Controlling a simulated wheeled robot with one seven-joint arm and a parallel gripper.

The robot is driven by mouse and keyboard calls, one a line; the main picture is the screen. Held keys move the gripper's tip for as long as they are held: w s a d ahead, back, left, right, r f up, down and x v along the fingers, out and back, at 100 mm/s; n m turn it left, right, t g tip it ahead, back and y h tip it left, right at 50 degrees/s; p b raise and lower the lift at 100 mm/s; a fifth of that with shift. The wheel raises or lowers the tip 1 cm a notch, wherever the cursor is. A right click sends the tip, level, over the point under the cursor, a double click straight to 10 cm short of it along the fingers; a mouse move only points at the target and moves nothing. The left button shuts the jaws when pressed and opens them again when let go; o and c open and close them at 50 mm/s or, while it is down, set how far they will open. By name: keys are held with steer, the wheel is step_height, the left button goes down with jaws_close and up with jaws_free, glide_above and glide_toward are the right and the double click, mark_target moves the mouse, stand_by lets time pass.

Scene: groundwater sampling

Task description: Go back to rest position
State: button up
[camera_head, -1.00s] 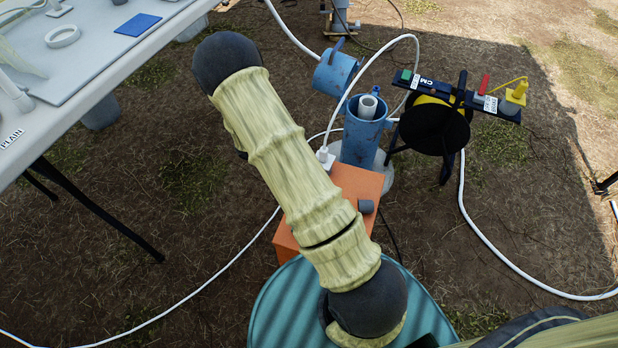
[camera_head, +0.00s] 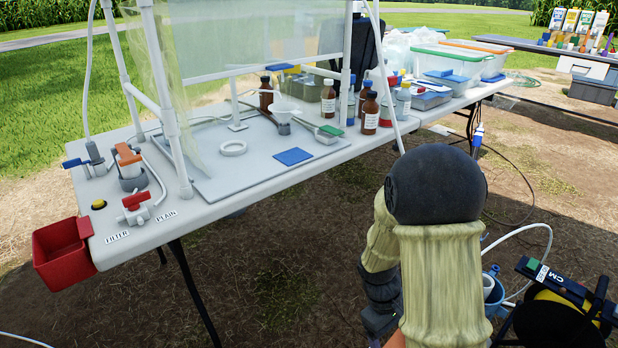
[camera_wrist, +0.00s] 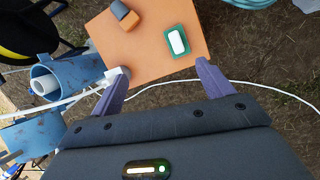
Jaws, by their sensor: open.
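My gripper (camera_wrist: 161,68) is open and empty in the wrist view, its two purple-grey fingers spread apart. Its fingertips lie over the near edge of an orange box (camera_wrist: 135,50) in that picture; I cannot tell the height gap. A white object with a green surround (camera_wrist: 177,41) and a grey-and-orange knob (camera_wrist: 124,13) are on the box. In the head view my arm stands at the lower right with its elbow up, and it hides most of the box.
The white table (camera_head: 255,195) stands left of my arm, with bottles, a tray and a red bin (camera_head: 62,254) at its corner. A blue pipe (camera_wrist: 63,78) and a cable reel (camera_head: 550,318) are close by. White cables cross the ground.

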steer(key=s+a+r+m+t+y+p, duration=0.2)
steer(key=s+r+m, duration=0.1)
steer(key=r, duration=0.4)
steer(key=s+a+r+m+t+y+p, duration=0.1)
steer(key=s+a+r+m+t+p, duration=0.2)
steer(key=r, duration=0.4)
step_height(320, 180, up, 37)
steer(key=d+p, duration=0.1)
steer(key=p, duration=3.4)
steer(key=shift+w+d+m, duration=0.2)
steer(key=shift+w+m, duration=0.1)
steer(key=shift+w, duration=0.1)
steer(key=shift+f, duration=0.1)
